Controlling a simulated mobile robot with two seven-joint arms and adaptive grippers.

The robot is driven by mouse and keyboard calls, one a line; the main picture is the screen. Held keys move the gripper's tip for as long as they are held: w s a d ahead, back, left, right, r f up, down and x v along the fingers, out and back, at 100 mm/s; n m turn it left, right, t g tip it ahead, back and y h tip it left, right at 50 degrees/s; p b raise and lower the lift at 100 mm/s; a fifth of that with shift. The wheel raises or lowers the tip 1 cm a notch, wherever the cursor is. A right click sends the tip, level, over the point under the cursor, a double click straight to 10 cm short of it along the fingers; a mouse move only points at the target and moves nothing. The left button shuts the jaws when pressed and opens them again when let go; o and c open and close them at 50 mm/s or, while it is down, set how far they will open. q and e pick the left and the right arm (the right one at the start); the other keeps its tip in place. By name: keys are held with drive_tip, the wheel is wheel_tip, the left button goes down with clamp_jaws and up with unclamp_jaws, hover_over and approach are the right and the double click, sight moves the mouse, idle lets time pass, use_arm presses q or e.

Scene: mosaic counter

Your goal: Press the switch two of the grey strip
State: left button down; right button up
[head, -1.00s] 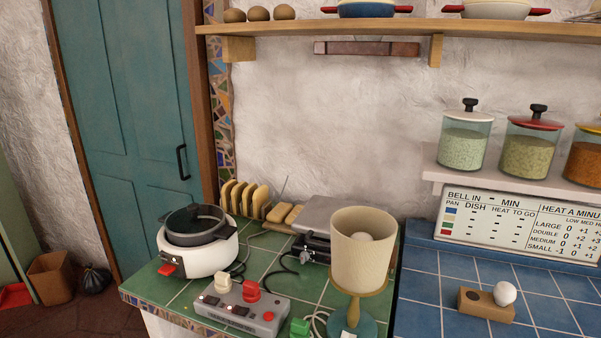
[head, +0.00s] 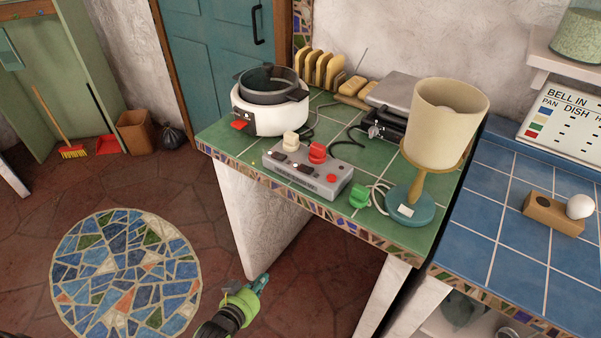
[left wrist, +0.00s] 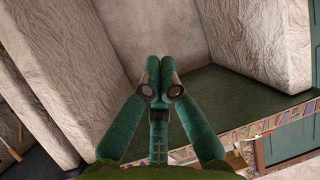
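The grey strip (head: 308,176) lies on the green tiled counter, near its front edge, in the head view. A white plug (head: 290,140) and a red plug (head: 317,152) stand in it. Small dark switches (head: 303,168) show along its top, and a round red button (head: 332,178) is at its right end. My left gripper (head: 262,282) is below and in front of the counter, apart from the strip. In the left wrist view its teal fingers (left wrist: 160,66) are together with nothing between them. The strip is not visible there. My right gripper is not in view.
A white cooker (head: 262,119) stands left of the strip. A green plug (head: 359,196) and a lamp (head: 423,160) stand to its right, with a grey appliance (head: 393,98) behind. The counter's mosaic edge (head: 270,184) lies between my gripper and the strip. The floor at left is open.

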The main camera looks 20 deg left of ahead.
use_arm(q)
drive_tip(key=w+d+r+t+h, duration=0.1)
drive_tip(key=r+t, duration=0.1)
drive_tip(key=r, duration=0.8)
drive_tip(key=w+d+r+t+h, duration=0.1)
drive_tip(key=r+t+h, duration=0.1)
drive_tip(key=r, duration=0.9)
drive_tip(key=w+d+r+t+h+b, duration=0.1)
drive_tip(key=r+t, duration=0.3)
drive_tip(key=r, duration=0.6)
drive_tip(key=shift+w+d+r+m+h, duration=0.25)
drive_tip(key=shift+w+d+m+h, duration=0.2)
drive_tip(key=shift+w, duration=0.1)
drive_tip(key=shift+w, duration=0.1)
wheel_tip(320, 180, up, 3)
drive_tip(key=p, duration=0.2)
hover_over(305, 169)
drive_tip(key=s+a, duration=0.1)
drive_tip(key=s, duration=0.2)
drive_tip(key=shift+w+a+r, duration=0.15)
drive_tip(key=shift+w, duration=0.05)
drive_tip(key=shift+w+d+y+p, duration=0.2)
drive_tip(key=shift+w+y+p, duration=0.1)
drive_tip(key=shift+w, duration=0.25)
wheel_tip(305, 169, down, 3)
drive_tip(key=shift+s+d, duration=0.1)
drive_tip(key=shift+s, duration=0.05)
drive_tip(key=shift+s+f, duration=0.1)
drive_tip(key=shift+f, duration=0.45)
